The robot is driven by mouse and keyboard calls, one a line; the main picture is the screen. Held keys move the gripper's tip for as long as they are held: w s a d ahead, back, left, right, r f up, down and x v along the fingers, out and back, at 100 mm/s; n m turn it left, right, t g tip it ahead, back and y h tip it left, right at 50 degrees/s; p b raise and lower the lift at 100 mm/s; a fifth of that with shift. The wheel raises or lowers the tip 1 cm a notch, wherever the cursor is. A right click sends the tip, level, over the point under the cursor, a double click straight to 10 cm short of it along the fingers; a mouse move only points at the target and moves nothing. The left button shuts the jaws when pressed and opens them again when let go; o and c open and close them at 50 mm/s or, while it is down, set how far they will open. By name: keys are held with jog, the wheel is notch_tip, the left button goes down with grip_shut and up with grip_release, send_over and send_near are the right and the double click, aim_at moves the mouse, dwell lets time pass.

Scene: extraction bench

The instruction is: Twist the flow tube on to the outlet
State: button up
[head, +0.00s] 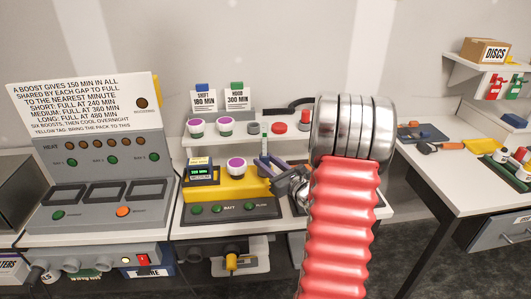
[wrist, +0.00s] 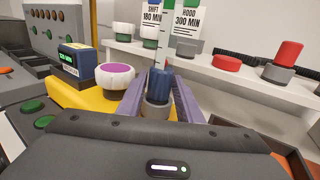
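The flow tube is a clear graduated tube (wrist: 163,42) with a dark blue base (wrist: 159,84), standing nearly upright in the wrist view. In the head view its pale upper part (head: 264,146) rises above my gripper (head: 268,170). The purple fingers of my gripper (wrist: 160,90) close on both sides of the blue base. A grey collar (wrist: 157,107) lies directly below the base; I cannot tell whether it is the outlet or how the tube is seated. The yellow pump unit (head: 216,187) is beside the fingers, with a white-and-purple knob (head: 236,167) and a small display box (head: 201,171).
A grey boost charger (head: 100,160) stands left. A right-hand bench (head: 455,185) holds tools and bottles. My red-sleeved arm hides part of the middle bench.

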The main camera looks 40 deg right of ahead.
grip_shut()
jog(key=shift+h, duration=0.3)
jog(key=shift+a+f+m+g+h, duration=0.1)
jog(key=shift+a+m+g+h, duration=0.05)
jog(key=shift+m+h, duration=0.55)
jog(key=shift+a+m+g+h, duration=0.15)
jog(key=shift+m+h, duration=0.35)
jog(key=shift+h, duration=0.4)
jog(key=shift+d, duration=0.1)
jog(key=shift+f+m+h, duration=0.1)
jog(key=shift+m+h, duration=0.2)
jog(key=shift+h, duration=0.1)
jog(key=shift+o, duration=2.3)
grip_release()
